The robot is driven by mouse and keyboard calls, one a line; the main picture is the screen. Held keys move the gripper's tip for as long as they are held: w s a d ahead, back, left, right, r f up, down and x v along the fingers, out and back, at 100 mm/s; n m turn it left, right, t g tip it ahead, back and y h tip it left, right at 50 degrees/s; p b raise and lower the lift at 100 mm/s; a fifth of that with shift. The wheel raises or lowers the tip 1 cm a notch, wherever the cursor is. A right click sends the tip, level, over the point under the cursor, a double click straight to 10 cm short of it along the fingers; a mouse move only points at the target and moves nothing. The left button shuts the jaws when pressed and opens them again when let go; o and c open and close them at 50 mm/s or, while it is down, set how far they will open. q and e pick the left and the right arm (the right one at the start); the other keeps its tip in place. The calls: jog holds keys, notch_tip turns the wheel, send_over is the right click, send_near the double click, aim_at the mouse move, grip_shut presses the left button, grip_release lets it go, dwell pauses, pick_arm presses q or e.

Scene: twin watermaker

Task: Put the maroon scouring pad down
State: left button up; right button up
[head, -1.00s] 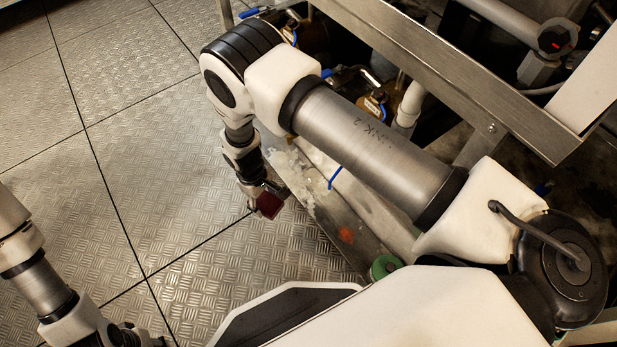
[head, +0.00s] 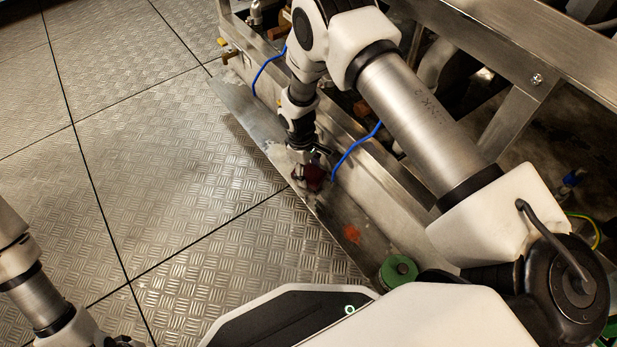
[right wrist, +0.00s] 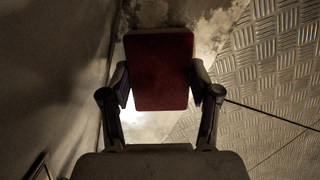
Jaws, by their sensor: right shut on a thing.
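The maroon scouring pad (head: 314,180) is a small dark red block, held between the fingers of my right gripper (head: 309,170). In the right wrist view the pad (right wrist: 161,68) fills the space between the two fingertips of the gripper (right wrist: 160,88), which press on its sides. Below it is a worn, pale-stained metal strip (head: 262,128) along the foot of the machine frame. I cannot tell how high the pad is above the strip. My left arm shows at the lower left edge of the head view, but its gripper does not show.
The machine's steel frame (head: 475,50) stands along the right. Blue tubes (head: 357,149) hang close beside my right gripper. A green round part (head: 398,271) sits lower on the strip, near an orange mark (head: 352,234). The tread-plate floor (head: 160,150) at left is clear.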

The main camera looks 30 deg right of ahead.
jog(key=shift+c, duration=0.5)
jog(key=shift+f, duration=0.25)
pick_arm(q)
jog(key=shift+f, duration=0.1)
pick_arm(e)
jog(key=o, duration=1.1)
pick_arm(q)
notch_tip(320, 180, up, 7)
jog(key=p, duration=0.7)
jog(key=shift+s+p, duration=0.2)
jog(key=shift+p, duration=0.1)
pick_arm(e)
jog(key=r, duration=0.4)
jog(key=w+r, duration=0.1)
jog(key=r, duration=0.3)
jog(key=a+r, duration=0.1)
jog(key=r, duration=0.3)
jog(key=shift+w+r, duration=0.1)
jog(key=shift+w, duration=0.15)
